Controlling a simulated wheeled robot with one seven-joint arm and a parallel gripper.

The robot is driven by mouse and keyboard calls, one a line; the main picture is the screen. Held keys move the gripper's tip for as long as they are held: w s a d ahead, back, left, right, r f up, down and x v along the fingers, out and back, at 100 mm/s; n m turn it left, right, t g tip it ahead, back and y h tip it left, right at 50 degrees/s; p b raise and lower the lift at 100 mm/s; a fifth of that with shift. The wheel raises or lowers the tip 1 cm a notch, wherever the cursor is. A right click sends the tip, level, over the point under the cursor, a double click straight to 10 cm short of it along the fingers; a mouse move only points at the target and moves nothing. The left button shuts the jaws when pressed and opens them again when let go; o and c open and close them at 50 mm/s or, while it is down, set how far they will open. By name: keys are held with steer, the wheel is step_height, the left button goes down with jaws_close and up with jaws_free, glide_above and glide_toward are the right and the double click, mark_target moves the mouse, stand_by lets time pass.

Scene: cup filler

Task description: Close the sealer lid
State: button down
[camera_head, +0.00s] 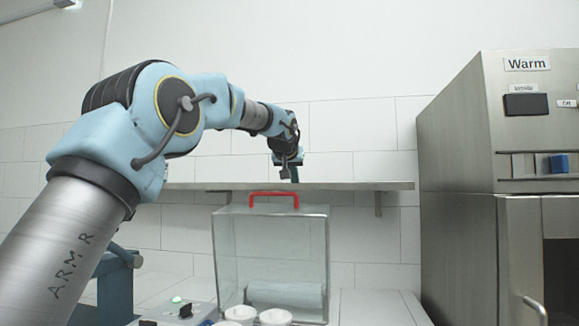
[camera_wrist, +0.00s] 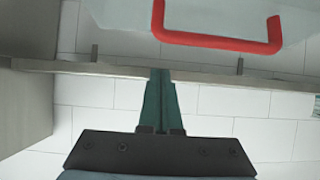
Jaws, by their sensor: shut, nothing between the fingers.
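A clear-walled box (camera_head: 270,240) with a red handle (camera_head: 273,195) on top stands on the counter in the head view. A pale roll (camera_head: 285,293) lies inside it. The red handle also shows large at the top of the wrist view (camera_wrist: 215,42). No part is labelled as the sealer lid, so I cannot tell which part it is. My gripper (camera_head: 290,178) points down above the box, near the shelf edge and a little right of the handle. Its dark green fingers (camera_wrist: 160,80) are together and empty, apart from the handle.
A wall shelf (camera_head: 370,185) runs behind the box. A steel cabinet marked "Warm" (camera_head: 455,150) stands at the right. White cups (camera_head: 275,316) and a control panel with a green light (camera_head: 177,300) are in front. A blue apparatus (camera_head: 115,275) is partly hidden behind my arm.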

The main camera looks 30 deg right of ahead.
steer(key=p+x, duration=0.1)
steer(key=x, duration=0.1)
steer(key=shift+w+d+f, duration=0.1)
steer(key=shift+w+d, duration=0.1)
steer(key=shift+d, duration=0.1)
steer(key=shift+s+f, duration=0.1)
steer(key=shift+f, duration=0.2)
steer(key=shift+s+a, duration=0.35)
steer(key=shift+a, duration=0.05)
steer(key=shift+s+a+f, duration=0.5)
steer(key=shift+s+a, duration=0.25)
steer(key=shift+s, duration=0.05)
steer(key=shift+s+a, duration=0.1)
steer(key=shift+f+b, duration=0.15)
steer(key=shift+b, duration=0.4)
